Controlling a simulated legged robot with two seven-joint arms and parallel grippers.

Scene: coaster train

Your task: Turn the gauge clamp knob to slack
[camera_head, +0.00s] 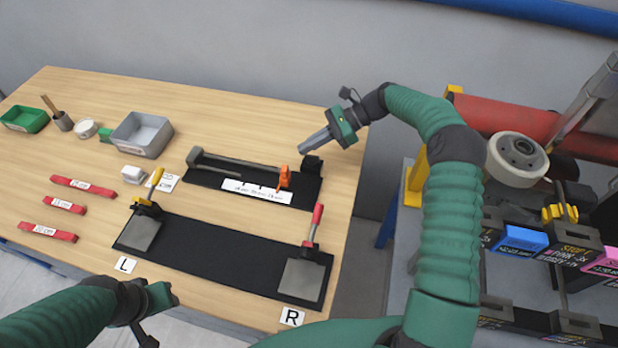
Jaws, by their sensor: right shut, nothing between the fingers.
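The gauge (210,180) is a black base with a grey bar, a white printed scale strip (255,192) and an orange upright piece (285,178) near its right end. A small black block or knob (312,167) stands at its right end; I cannot tell for certain which part is the clamp knob. My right gripper (303,149) is shut and empty, its tips just above and left of the black block; contact cannot be made out. My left gripper (160,318) is at the bottom left, near the table's front edge; its jaw opening is unclear.
A long black fixture (215,250) with a yellow-handled clamp (153,185) and a red-handled clamp (314,225) lies in front. Several red labelled bars (65,205), a grey bin (142,135) and a green bin (25,119) are left. A cluttered rack stands right.

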